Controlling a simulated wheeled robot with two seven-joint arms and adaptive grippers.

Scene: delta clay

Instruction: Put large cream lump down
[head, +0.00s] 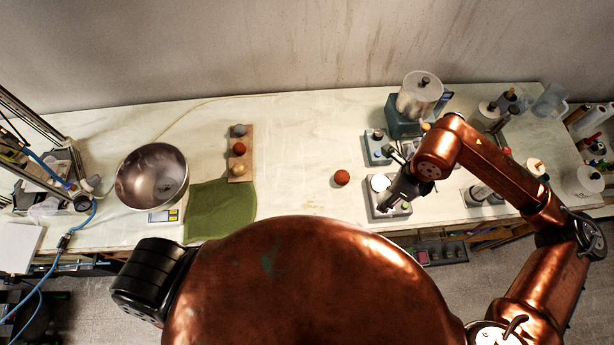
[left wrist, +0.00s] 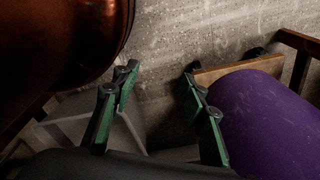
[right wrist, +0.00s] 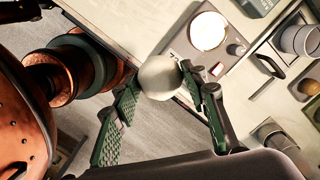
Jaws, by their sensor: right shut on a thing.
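My right gripper (right wrist: 160,95) is shut on the large cream lump (right wrist: 160,77), a pale rounded ball between its green fingertips in the right wrist view. In the head view my right gripper (head: 393,198) is over the front of a grey scale (head: 376,212) with a round white plate (head: 380,182); the lump is hard to make out there. The scale (right wrist: 182,47) also shows beyond the lump in the right wrist view, its plate uncovered. My left gripper (left wrist: 158,112) is open and empty, its fingers well apart, below the bench beside a purple rounded thing (left wrist: 268,120).
A wooden board (head: 240,162) holds a grey, a red and a tan ball. A red-orange ball (head: 342,177) lies alone on the bench. A metal bowl (head: 152,176) and green cloth (head: 220,210) are left. A second device (head: 377,148) stands behind the scale. Mid-bench is mostly clear.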

